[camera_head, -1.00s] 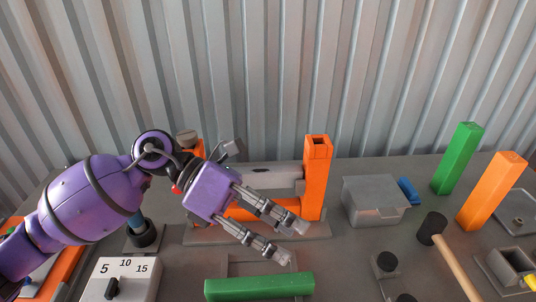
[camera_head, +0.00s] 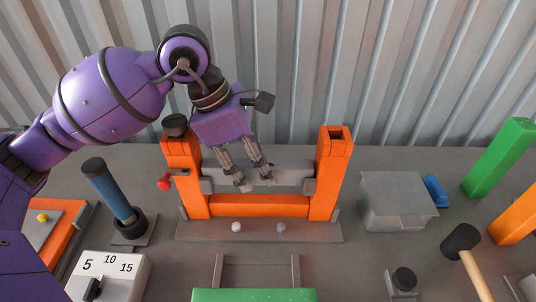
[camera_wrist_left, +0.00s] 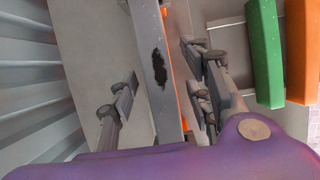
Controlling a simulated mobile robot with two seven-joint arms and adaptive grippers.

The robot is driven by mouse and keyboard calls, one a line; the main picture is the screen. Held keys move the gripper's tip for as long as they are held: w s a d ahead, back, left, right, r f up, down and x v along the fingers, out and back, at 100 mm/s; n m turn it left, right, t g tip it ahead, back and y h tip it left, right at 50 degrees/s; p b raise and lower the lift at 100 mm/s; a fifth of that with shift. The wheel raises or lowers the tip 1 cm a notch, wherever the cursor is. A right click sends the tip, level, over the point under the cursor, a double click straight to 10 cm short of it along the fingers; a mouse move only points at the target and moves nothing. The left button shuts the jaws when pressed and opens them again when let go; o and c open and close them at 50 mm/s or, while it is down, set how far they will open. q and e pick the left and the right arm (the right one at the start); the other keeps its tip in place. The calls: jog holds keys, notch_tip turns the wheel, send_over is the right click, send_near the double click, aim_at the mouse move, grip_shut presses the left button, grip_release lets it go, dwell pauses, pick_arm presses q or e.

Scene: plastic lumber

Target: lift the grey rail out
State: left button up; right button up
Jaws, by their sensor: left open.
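The grey rail (camera_head: 292,176) lies level between the two upright posts of an orange frame (camera_head: 330,165), above its lower orange bar. My left gripper (camera_head: 254,180) is open and reaches down at the middle of the rail, its fingers hiding part of it. In the left wrist view the rail (camera_wrist_left: 147,30) runs between the two spread fingers (camera_wrist_left: 160,100). It has a dark ragged patch on its top. A gap shows between the left finger and the rail; contact on the right side is unclear. My right gripper is not in view.
A red-tipped lever (camera_head: 165,183) and a dark knob (camera_head: 175,123) are on the left post. A blue-handled tool (camera_head: 108,190) stands left. A grey lidded box (camera_head: 395,205) and a mallet (camera_head: 462,240) lie right. A green beam (camera_head: 255,295) lies in front.

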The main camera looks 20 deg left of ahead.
pick_arm(q)
jog(key=shift+w+d+f, duration=0.1)
jog(key=shift+d+f, duration=0.1)
jog(key=shift+f, duration=0.4)
grip_shut()
jog(key=shift+r, duration=0.15)
